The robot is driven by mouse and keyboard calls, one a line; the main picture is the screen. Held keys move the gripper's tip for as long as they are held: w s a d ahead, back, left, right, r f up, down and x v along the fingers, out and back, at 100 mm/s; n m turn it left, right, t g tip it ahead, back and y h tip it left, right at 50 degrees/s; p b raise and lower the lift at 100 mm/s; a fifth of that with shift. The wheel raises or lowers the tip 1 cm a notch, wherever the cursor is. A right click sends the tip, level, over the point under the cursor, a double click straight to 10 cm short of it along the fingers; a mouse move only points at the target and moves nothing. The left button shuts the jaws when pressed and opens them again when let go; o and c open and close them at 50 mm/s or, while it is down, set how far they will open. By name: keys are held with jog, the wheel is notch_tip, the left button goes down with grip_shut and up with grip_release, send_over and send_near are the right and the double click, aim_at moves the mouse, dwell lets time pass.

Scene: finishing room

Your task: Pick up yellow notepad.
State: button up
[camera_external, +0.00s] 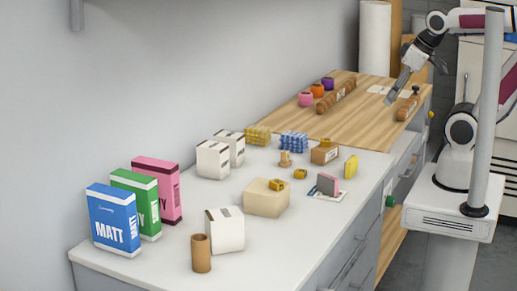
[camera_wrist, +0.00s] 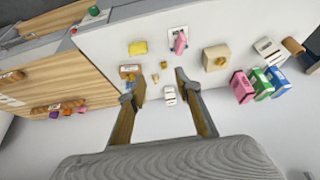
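The yellow notepad (camera_external: 351,167) stands near the right edge of the white counter, and it appears as a small yellow block in the wrist view (camera_wrist: 138,47). Nothing touches it. My gripper (camera_external: 390,101) is high above the wooden worktop, behind and to the right of the notepad in the external view. In the wrist view its two fingers (camera_wrist: 160,84) are spread wide with nothing held between them. The notepad lies beyond the fingertips there, a little left of centre.
Near the notepad are a brown box (camera_external: 323,156) with a yellow piece on top, a grey-and-pink block (camera_external: 327,184) on a card, and a cream block (camera_external: 266,203). Blue, green and pink boxes (camera_external: 114,222) stand front left. The wooden worktop (camera_external: 350,118) holds rolls and small coloured items.

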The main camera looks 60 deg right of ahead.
jog(key=w+a+r+m+t+y, duration=0.2)
jog(key=w+a, duration=0.4)
jog(key=w, duration=0.4)
jog(key=w+a+r+m+t+y, duration=0.1)
jog(key=w+a+r+t+y, duration=0.15)
jog(key=w+a, duration=0.55)
jog(key=w+d+f+m+t+h, duration=0.1)
jog(key=w+f+m+h, duration=0.15)
jog(key=w, duration=0.45)
jog(key=w+d+f+m+h, duration=0.2)
jog(key=w+m, duration=0.2)
jog(key=w, duration=0.4)
jog(key=m+g+h, duration=0.9)
jog(key=g+h, duration=0.2)
jog(key=h, duration=0.2)
send_near(351, 167)
jog(key=shift+w+d+f, duration=0.1)
jog(key=shift+w+d, duration=0.05)
jog(key=shift+w, duration=0.4)
jog(key=shift+w+d+f, duration=0.1)
jog(key=shift+w+d, duration=0.05)
jog(key=shift+w, duration=0.45)
jog(key=shift+s+g+h, duration=0.3)
jog(key=shift+s+g, duration=0.15)
jog(key=shift+x, duration=1.3)
